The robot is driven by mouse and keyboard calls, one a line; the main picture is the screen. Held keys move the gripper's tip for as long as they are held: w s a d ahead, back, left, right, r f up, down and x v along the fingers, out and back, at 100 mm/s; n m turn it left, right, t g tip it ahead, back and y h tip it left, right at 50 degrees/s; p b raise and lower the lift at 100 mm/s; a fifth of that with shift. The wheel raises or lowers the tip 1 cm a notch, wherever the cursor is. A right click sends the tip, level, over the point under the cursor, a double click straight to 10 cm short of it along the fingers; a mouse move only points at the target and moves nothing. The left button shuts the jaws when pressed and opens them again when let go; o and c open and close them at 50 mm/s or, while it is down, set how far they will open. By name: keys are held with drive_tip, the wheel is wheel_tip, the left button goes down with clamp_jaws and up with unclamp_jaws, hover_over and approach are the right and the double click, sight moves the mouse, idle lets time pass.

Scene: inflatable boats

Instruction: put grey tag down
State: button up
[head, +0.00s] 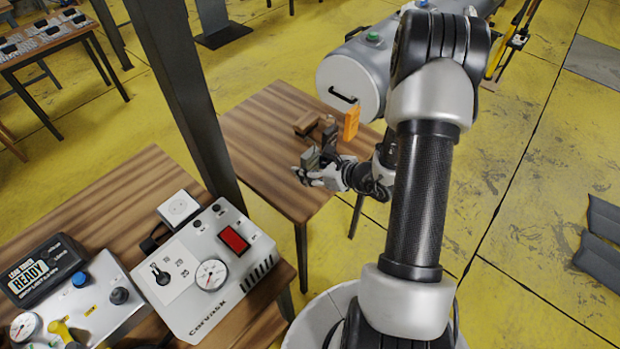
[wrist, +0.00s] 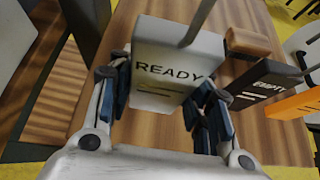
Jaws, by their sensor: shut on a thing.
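The grey tag (wrist: 172,62) is a light grey plate marked READY, with a thin rod rising from its far end in the wrist view. My gripper (wrist: 160,95) is shut on it, with one finger on each side. In the head view the tag (head: 310,159) shows small and darker at the tip of my gripper (head: 316,172), over the front part of a wooden table (head: 258,134). Whether the tag touches the tabletop cannot be told. The fingers hide part of its sides.
A dark tag marked EMPTY (wrist: 265,84), an orange tag (head: 351,123) and a brown wooden block (head: 306,123) are close by on the right in the wrist view. A grey cylinder (head: 352,85) is behind. A dark post (head: 185,90) stands left of the table.

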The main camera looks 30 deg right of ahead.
drive_tip(key=shift+f+b, duration=0.6)
drive_tip(key=shift+f, duration=1.35)
drive_tip(key=shift+f, duration=0.1)
drive_tip(key=shift+f, duration=0.15)
drive_tip(key=o, duration=1.3)
drive_tip(key=shift+r, duration=0.2)
